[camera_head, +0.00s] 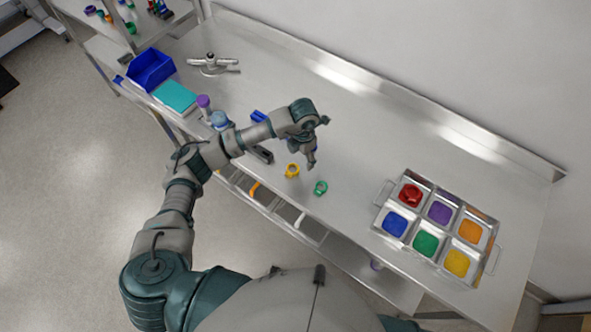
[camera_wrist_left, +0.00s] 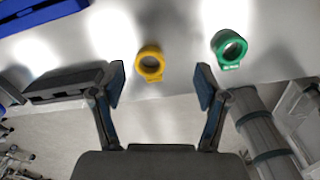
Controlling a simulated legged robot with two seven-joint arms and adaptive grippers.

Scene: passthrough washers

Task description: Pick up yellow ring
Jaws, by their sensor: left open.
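The yellow ring (camera_head: 292,170) lies on the metal table near its front edge, beside a green ring (camera_head: 321,187). In the left wrist view the yellow ring (camera_wrist_left: 150,63) lies ahead of my left gripper (camera_wrist_left: 160,85), between the lines of its two fingers and nearer the left finger. My left gripper (camera_head: 312,155) is open and empty, above the table and close to the yellow ring in the head view. The green ring (camera_wrist_left: 229,47) is ahead of the right finger in the wrist view. My right gripper is not in view.
A metal tray (camera_head: 379,224) with several coloured compartments stands at the right of the table. A dark grey object (camera_wrist_left: 68,84) lies left of the yellow ring in the wrist view. A blue bin (camera_head: 151,69) and a teal box (camera_head: 175,97) are at the left end.

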